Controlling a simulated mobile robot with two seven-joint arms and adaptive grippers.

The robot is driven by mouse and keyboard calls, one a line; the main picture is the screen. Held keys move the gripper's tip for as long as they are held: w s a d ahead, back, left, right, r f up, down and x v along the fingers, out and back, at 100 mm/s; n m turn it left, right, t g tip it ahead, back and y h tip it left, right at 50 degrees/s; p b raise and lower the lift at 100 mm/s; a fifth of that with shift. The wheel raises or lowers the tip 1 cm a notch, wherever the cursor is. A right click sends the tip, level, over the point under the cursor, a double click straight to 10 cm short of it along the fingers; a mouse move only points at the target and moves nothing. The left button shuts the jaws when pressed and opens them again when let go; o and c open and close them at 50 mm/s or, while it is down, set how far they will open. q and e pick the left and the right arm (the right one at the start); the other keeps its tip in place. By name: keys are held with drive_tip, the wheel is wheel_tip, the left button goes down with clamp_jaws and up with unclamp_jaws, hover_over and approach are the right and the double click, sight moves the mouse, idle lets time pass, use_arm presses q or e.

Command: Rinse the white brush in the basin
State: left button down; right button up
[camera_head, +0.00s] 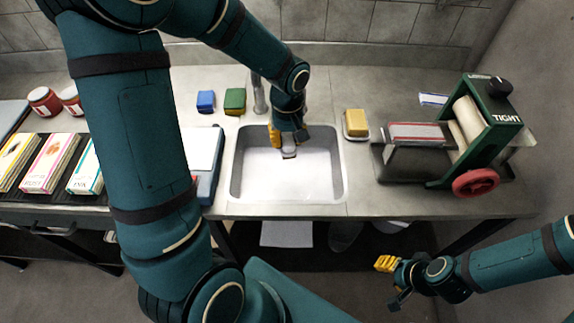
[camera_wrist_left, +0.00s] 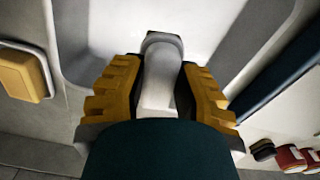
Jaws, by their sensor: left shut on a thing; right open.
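The white brush (camera_head: 289,152) is held in my left gripper (camera_head: 283,140) over the upper middle of the basin (camera_head: 312,182). In the left wrist view the brush (camera_wrist_left: 160,78) stands between the two yellow fingers of my left gripper (camera_wrist_left: 160,88), with its dark-edged end pointing into the white basin (camera_wrist_left: 215,25). The head view does not show clearly whether the brush touches the basin floor. My right gripper (camera_head: 391,281) is open and empty, low in front of the counter at the right.
A faucet (camera_head: 260,95) stands behind the basin. A yellow block on a white dish (camera_head: 355,124) is right of it, blue (camera_head: 206,101) and green (camera_head: 235,101) blocks left. A green press with a red wheel (camera_head: 475,183) stands at right; several boxes (camera_head: 50,163) lie left.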

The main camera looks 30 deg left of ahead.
sight(288, 138)
use_arm(q)
drive_tip(key=shift+r, duration=0.15)
drive_tip(key=shift+r+p, duration=1.4)
drive_tip(key=shift+r, duration=0.5)
